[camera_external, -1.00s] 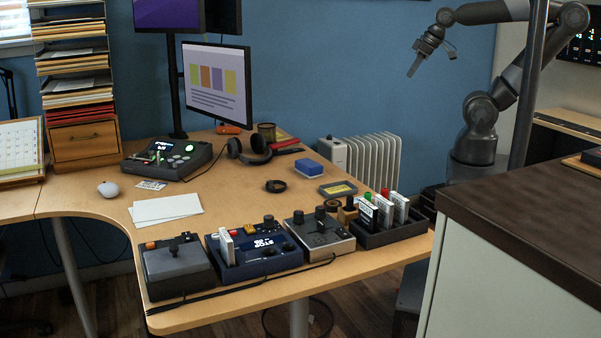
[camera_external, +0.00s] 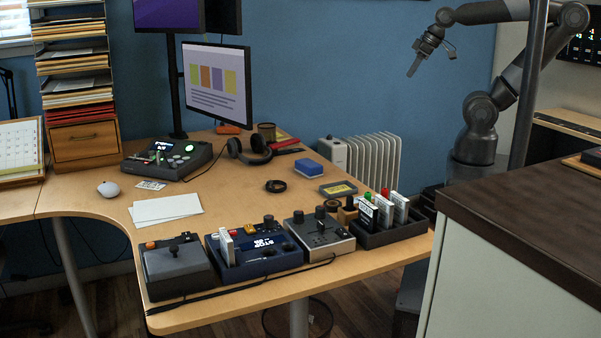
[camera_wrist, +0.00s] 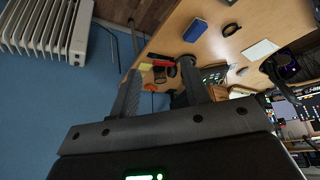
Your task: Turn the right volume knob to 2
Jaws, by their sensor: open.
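A grey mixer-like box (camera_external: 317,238) stands near the table's front edge with dark knobs on top, including a left knob (camera_external: 298,216) and a right knob (camera_external: 320,212). A blue console (camera_external: 254,254) left of it has a small lit display and dark knobs, among them one at its back right (camera_external: 269,220). Which of these is the right volume knob, and any scale marks, are too small to tell. My gripper (camera_external: 412,70) is raised at the upper right, far from these boxes. It is open and empty in the wrist view (camera_wrist: 158,88).
A dark tray of cartridges (camera_external: 392,232) stands right of the grey box. A box with a joystick (camera_external: 176,266) stands at the left. A dark-topped counter (camera_external: 530,215) fills the right front. A white radiator (camera_external: 368,162) stands behind the desk. The middle of the desk is mostly clear.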

